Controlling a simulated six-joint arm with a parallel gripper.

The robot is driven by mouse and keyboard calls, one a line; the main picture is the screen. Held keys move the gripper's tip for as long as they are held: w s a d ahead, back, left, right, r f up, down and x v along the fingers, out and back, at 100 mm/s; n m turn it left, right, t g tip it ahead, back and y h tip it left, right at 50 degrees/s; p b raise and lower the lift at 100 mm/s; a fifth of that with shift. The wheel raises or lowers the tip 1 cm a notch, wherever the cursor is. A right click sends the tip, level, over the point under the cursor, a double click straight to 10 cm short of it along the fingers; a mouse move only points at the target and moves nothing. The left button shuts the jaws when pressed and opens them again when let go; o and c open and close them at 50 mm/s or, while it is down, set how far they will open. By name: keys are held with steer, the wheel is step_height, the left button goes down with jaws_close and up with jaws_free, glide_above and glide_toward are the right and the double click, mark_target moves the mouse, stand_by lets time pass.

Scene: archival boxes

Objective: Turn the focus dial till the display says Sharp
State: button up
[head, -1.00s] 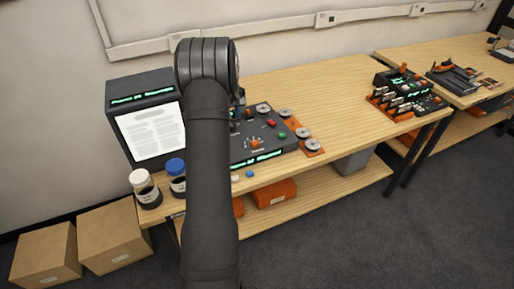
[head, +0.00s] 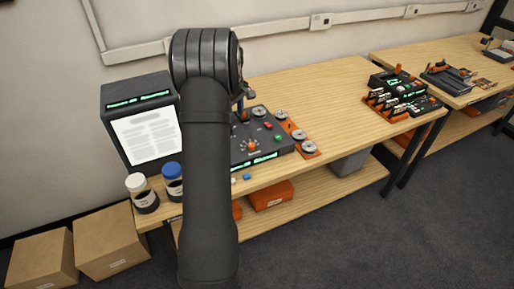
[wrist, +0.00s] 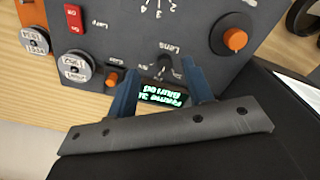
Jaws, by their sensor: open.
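A dark control panel (head: 272,152) sits on the wooden bench, partly behind my arm. It carries an orange-topped knob (head: 252,145) and a green-lit display (head: 253,161) along its front edge; the text seems to end in "Blurred". In the wrist view the panel appears upside down, with a large dark dial with an orange cap (wrist: 235,39) and a dark knob (wrist: 170,68) by the "Lens" label. I cannot read a focus label. My gripper (wrist: 162,88) is open, its blue fingers apart on either side of the display (wrist: 163,94), holding nothing.
A monitor (head: 148,135) stands left of the panel, with a white-capped jar (head: 143,197) and a blue-capped jar (head: 172,180) in front. Metal discs on orange mounts (head: 308,147) line the panel's right side. The bench to the right is clear up to another device (head: 400,95).

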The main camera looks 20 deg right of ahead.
mark_target(252, 144)
steer(key=s+d+r+n, duration=0.3)
steer(key=s+r+n, duration=0.1)
steer(key=s+r, duration=0.45)
steer(key=f, duration=1.7)
steer(key=shift+a, duration=0.2)
steer(key=shift+r, duration=0.1)
steer(key=c, duration=1)
